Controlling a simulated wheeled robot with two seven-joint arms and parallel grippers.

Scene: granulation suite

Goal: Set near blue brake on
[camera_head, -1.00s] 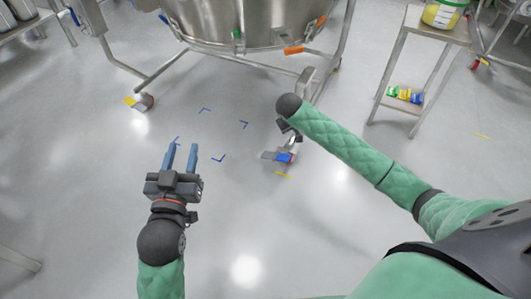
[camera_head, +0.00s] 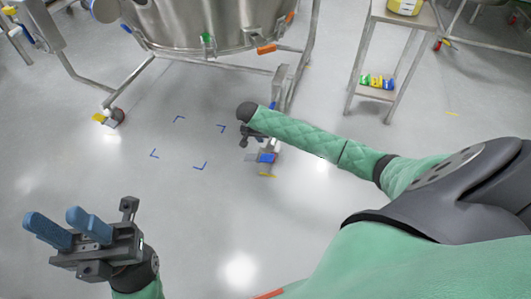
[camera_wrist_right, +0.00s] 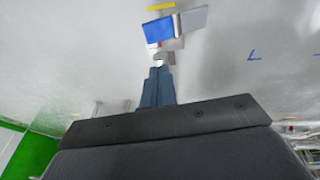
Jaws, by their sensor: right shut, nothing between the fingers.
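The near blue brake (camera_head: 266,157) is a small blue pedal on the caster at the near right leg of the steel vessel's frame. In the right wrist view the blue pedal (camera_wrist_right: 158,31) lies just beyond my fingertips, beside a grey plate. My right gripper (camera_head: 263,147) points down at this caster, partly hidden by its own wrist. In the wrist view its blue fingers (camera_wrist_right: 159,68) are shut together and empty, close to the caster; contact cannot be told. My left gripper (camera_head: 52,217) is open and empty at the lower left, away from the vessel.
The steel vessel (camera_head: 205,22) stands on its tubular frame at the top. Another caster with a yellow pedal (camera_head: 99,117) is at left. Blue corner marks (camera_head: 200,166) lie on clear floor. A steel stand (camera_head: 375,93) with small coloured items is at right.

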